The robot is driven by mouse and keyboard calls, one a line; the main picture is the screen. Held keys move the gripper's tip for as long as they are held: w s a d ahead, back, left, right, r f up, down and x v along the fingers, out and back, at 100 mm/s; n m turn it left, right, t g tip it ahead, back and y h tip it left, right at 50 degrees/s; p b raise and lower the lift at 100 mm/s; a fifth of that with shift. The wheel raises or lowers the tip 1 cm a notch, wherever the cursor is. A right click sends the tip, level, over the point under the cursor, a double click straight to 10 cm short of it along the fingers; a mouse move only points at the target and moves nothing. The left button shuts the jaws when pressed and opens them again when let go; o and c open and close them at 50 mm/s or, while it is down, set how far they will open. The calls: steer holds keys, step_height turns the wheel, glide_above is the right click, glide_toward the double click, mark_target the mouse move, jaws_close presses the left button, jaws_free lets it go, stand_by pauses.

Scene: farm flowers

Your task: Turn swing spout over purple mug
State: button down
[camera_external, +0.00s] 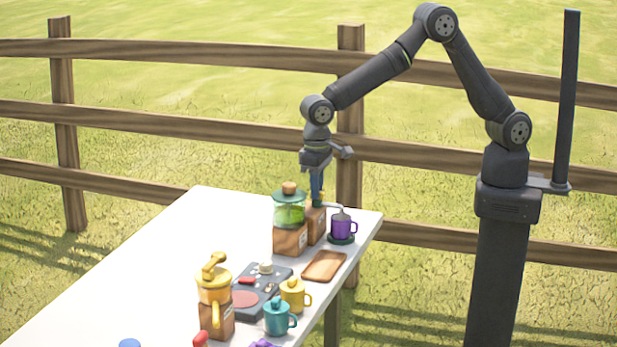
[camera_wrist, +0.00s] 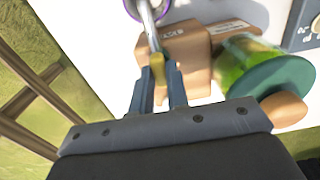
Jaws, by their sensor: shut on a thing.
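The purple mug (camera_external: 341,229) stands upright on a dark green round pad (camera_external: 347,241) at the table's far right corner. The silver swing spout (camera_external: 333,206) juts from a wooden block dispenser (camera_external: 316,226) toward the mug, its end above the mug's rim. In the wrist view the spout (camera_wrist: 149,30) reaches up to the mug's purple rim (camera_wrist: 127,8), which is cut off by the frame's top edge. My gripper (camera_external: 317,198) points down over the dispenser. In the wrist view my gripper (camera_wrist: 159,76) is shut on the yellow spout handle (camera_wrist: 158,65).
A green-filled jar with a wooden knob (camera_external: 289,210) stands close left of the dispenser. The table's left side (camera_external: 150,270) is clear.

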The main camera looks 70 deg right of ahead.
stand_by(0.4)
steer(key=c, duration=1.4)
jaws_free()
steer(key=shift+r, duration=0.1)
step_height(320, 180, up, 17)
steer(key=shift+r, duration=0.15)
step_height(320, 180, down, 18)
steer(key=shift+r, duration=0.25)
